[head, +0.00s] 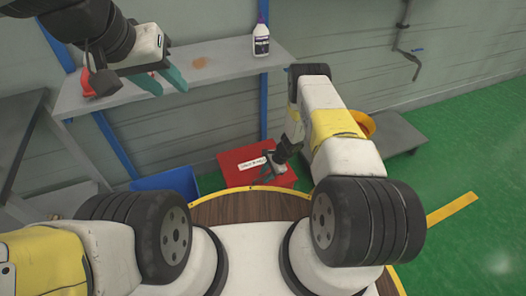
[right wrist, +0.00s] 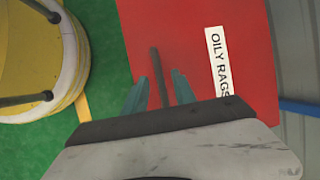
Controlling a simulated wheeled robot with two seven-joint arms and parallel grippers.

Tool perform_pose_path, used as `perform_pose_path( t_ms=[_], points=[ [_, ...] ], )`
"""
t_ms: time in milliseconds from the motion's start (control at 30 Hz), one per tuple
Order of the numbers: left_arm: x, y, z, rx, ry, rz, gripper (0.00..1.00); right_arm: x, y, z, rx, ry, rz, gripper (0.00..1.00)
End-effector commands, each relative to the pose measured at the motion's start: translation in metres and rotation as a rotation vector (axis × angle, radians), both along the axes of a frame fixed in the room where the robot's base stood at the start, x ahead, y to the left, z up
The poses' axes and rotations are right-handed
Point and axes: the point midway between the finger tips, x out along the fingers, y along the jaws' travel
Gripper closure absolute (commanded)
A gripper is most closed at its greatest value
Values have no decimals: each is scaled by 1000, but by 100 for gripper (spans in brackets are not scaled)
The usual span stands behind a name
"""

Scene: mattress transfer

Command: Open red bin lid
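The red bin (head: 232,158) stands on the floor beyond my base in the head view, its lid apparently down, with a white label on top. The right wrist view shows its flat red top (right wrist: 220,25) with the label "OILY RAGS" (right wrist: 219,62). My right gripper (head: 262,183) is over the bin's near part. In the right wrist view its teal fingers (right wrist: 158,90) are apart, with a dark narrow bar (right wrist: 157,68) between them; I cannot tell whether they touch it. My left gripper (head: 162,80) is open and empty, high at the upper left.
A blue bin (head: 165,182) stands left of the red bin. A wall shelf (head: 225,60) holds a white bottle (head: 261,40) with a purple cap. A red object (head: 88,80) is partly hidden by my left arm. A low grey platform (head: 400,134) stands at right, with green floor around.

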Motion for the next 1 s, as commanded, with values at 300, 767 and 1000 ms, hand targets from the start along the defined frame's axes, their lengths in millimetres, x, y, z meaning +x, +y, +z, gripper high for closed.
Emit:
perform_pose_path(
  t_ms=[300, 767, 1000],
  points=[
    [0, 0, 0, 0, 0, 0, 64, 0, 0, 0, 0, 0, 0, 100],
    [0, 0, 0, 0, 0, 0, 64, 1, 0, 1, 0, -1, 0, 100],
    [0, 0, 0, 0, 0, 0, 64, 1, 0, 1, -1, -2, 0, 100]
  ],
)
